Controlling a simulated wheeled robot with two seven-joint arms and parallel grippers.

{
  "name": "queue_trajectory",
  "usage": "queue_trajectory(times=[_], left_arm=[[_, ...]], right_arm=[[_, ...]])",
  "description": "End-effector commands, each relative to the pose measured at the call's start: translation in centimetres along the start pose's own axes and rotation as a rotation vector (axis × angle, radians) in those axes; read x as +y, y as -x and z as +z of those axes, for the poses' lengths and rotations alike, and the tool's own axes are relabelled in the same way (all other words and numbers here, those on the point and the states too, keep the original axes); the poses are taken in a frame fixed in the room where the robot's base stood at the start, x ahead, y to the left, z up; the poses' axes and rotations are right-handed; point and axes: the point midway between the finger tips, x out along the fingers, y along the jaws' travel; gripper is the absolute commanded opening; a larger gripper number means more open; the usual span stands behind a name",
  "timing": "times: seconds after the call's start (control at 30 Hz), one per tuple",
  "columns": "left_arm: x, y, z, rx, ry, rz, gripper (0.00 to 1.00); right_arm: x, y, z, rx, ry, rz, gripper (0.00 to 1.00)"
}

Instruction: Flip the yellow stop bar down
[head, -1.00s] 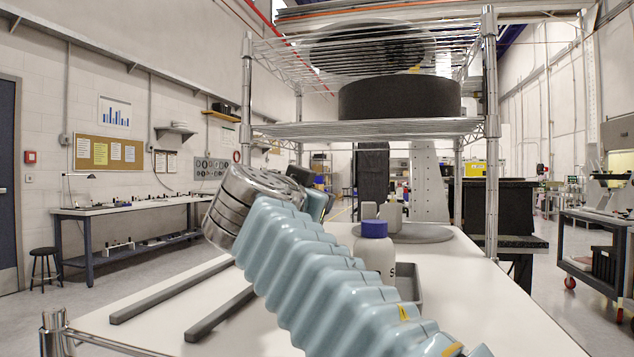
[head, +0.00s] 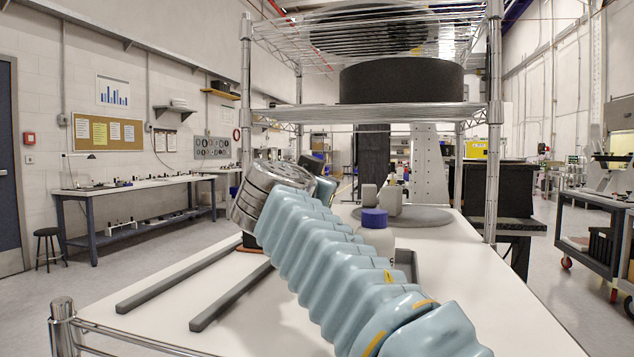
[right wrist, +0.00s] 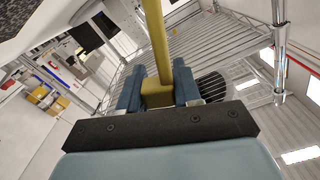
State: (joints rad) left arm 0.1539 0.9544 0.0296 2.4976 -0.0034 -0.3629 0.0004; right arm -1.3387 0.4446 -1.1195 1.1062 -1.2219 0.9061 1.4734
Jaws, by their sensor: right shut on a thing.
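The yellow stop bar (right wrist: 153,35) shows in the right wrist view, running from the top edge down to a thicker yellow block between my fingers. My right gripper (right wrist: 158,82) is shut on it, with one blue-grey finger on each side. In the head view my right arm reaches from the lower right up to the middle. It hides the right fingers and the stop bar there. My left gripper is in neither view.
A white table (head: 150,335) carries two grey rails (head: 190,280), a white bottle with a blue cap (head: 375,218), a grey round plate (head: 425,217) and a grey tray (head: 407,262). A wire shelf rack (head: 495,120) rises over the table's far part.

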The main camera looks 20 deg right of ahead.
Motion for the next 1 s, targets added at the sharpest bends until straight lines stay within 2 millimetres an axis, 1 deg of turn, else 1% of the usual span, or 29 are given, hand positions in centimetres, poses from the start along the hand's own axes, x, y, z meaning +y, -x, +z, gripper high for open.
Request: queue_trajectory(times=[0.17,0.27,0.37,0.5,0.6,0.67,0.77,1.0], left_arm=[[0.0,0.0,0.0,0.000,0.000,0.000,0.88],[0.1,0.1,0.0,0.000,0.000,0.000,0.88],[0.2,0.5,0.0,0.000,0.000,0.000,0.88],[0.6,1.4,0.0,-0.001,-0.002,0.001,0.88],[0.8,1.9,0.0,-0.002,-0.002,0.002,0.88],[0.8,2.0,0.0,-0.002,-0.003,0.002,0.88],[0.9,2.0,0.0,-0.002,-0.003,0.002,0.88],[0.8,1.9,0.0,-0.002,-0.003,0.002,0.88]], right_arm=[[0.0,0.0,0.0,0.000,0.000,0.001,0.00],[-0.4,0.0,-0.1,0.000,0.024,0.000,0.00],[-1.7,-0.1,-0.1,0.001,0.115,0.002,0.00],[-4.3,-0.1,0.2,0.001,0.305,0.002,0.00],[-5.7,-0.1,0.7,-0.001,0.418,0.002,0.00],[-6.2,0.0,1.0,-0.002,0.464,0.000,0.00],[-6.5,0.0,1.3,-0.002,0.498,0.000,0.00],[-6.5,0.0,1.4,-0.002,0.499,0.000,0.00]])
